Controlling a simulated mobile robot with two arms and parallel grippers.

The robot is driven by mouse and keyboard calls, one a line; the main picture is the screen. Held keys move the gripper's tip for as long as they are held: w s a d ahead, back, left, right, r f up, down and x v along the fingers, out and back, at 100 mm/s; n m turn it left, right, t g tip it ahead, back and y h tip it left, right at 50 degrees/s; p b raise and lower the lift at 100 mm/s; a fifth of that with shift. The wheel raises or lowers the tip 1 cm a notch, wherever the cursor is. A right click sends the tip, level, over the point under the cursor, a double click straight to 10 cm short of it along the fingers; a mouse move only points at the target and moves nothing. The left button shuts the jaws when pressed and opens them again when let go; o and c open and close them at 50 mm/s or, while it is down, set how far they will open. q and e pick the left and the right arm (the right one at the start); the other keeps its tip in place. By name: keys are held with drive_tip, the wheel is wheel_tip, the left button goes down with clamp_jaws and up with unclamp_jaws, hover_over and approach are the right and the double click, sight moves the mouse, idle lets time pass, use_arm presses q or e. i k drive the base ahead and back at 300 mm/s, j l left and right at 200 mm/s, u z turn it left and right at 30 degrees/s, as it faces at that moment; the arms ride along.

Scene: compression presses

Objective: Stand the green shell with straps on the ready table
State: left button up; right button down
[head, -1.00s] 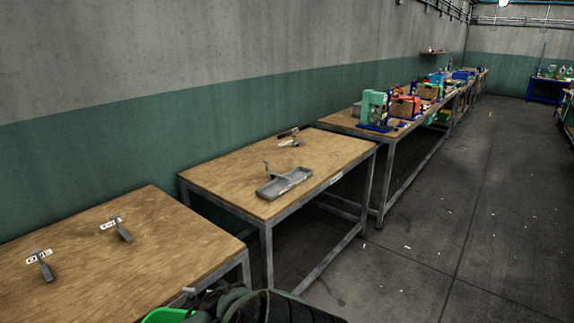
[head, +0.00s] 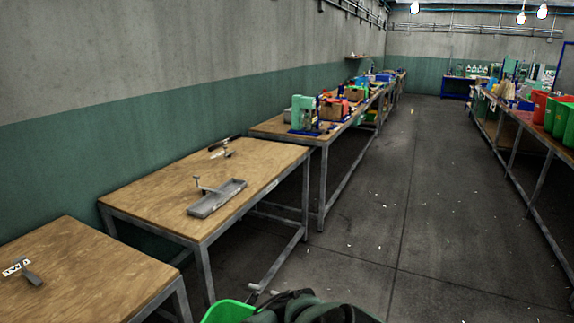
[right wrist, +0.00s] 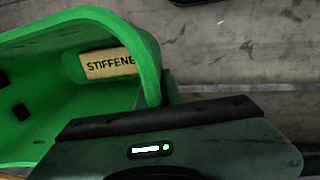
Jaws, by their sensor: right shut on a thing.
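A bright green shell (right wrist: 75,25) fills the upper left of the right wrist view. A tan label inside it begins "STIFFENE". Its edge also shows at the bottom of the head view (head: 228,312). No straps can be made out. My right gripper (right wrist: 165,125), dark green and black, lies against the shell and is shut on it. Its fingertips are hidden. My left gripper is not in view. The middle wooden table (head: 135,195) has a small label on its front edge, too small to read, so I cannot tell which table is the ready table.
A grey tray (head: 217,198) and small tools (head: 223,148) lie on the middle table. The nearest table (head: 95,270) carries a small stand with a tag (head: 30,277). A far bench holds presses (head: 305,113). Red and green bins stand at right (head: 562,118). The aisle floor is open.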

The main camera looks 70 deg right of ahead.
sight(225, 172)
drive_tip(key=i+l+z, duration=0.15)
drive_tip(key=l+z, duration=0.15)
drive_tip(key=l, duration=0.2)
drive_tip(key=i+l+z, duration=0.3)
drive_tip(key=l, duration=0.2)
drive_tip(key=i+l+z, duration=0.1)
drive_tip(key=l+z, duration=0.2)
drive_tip(key=l, duration=0.15)
drive_tip(key=i+l+z, duration=0.45)
drive_tip(key=i+l, duration=1.15)
drive_tip(key=l, duration=0.1)
